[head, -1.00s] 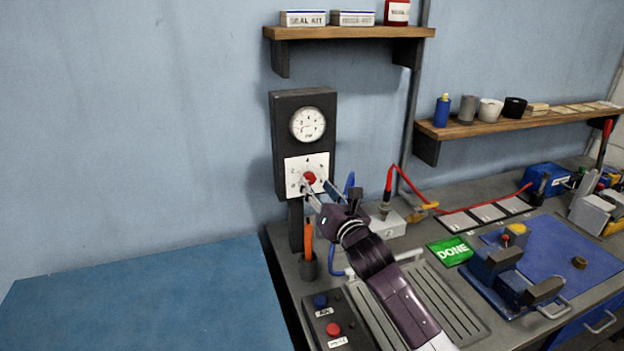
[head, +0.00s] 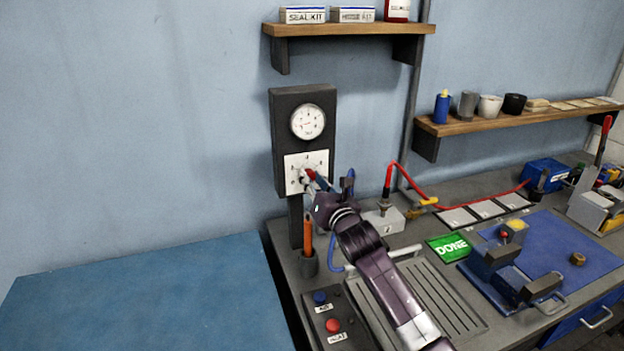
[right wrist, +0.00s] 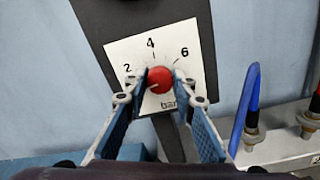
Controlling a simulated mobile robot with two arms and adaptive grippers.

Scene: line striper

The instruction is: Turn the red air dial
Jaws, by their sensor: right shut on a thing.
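The red air dial (right wrist: 160,78) sits on a white plate (right wrist: 126,50) marked 2, 4 and 6 on a dark panel. It also shows, partly covered, in the head view (head: 309,175). Its pale pointer mark is at the lower left of the knob in the right wrist view. My right gripper (right wrist: 160,84) has its blue fingers on either side of the dial and is shut on it. A round gauge (head: 308,122) is above the plate on the same panel (head: 286,103). My left gripper is not in view.
An orange-handled tool stands in a dark holder (head: 308,266) below the panel. Blue hose and a grey fitting block (head: 385,220) are close right of my arm. A shelf (head: 345,29) is above. A green DONE sign (head: 449,248) lies on the bench.

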